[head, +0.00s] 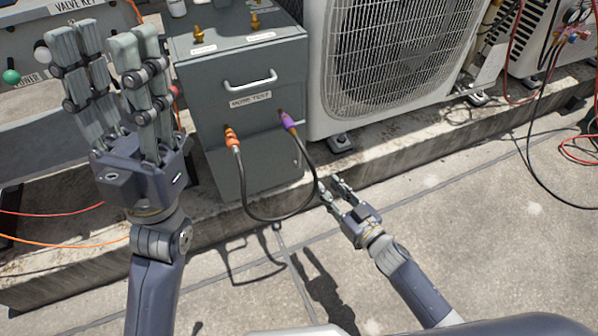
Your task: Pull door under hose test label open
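A grey-green metal cabinet (215,160) stands on a concrete ledge. The label "HOSE TEST" (250,98) is on its front, below a pale bar handle (250,82). Under the label, a black hose (262,218) hangs in a loop between an orange fitting (232,138) and a purple fitting (289,122). The front panel (260,165) below the label looks closed. My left gripper (104,42) is open and empty, pointing up, left of the cabinet in the picture. My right gripper (331,186) is open and empty, low, just right of the hose loop; I cannot tell whether they touch.
A white condenser unit (390,60) stands right of the cabinet. Another unit (545,35) with gauges and red and black hoses is farther right. A bench with a green button (11,76) is at left. The paving (450,220) at front right is mostly clear.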

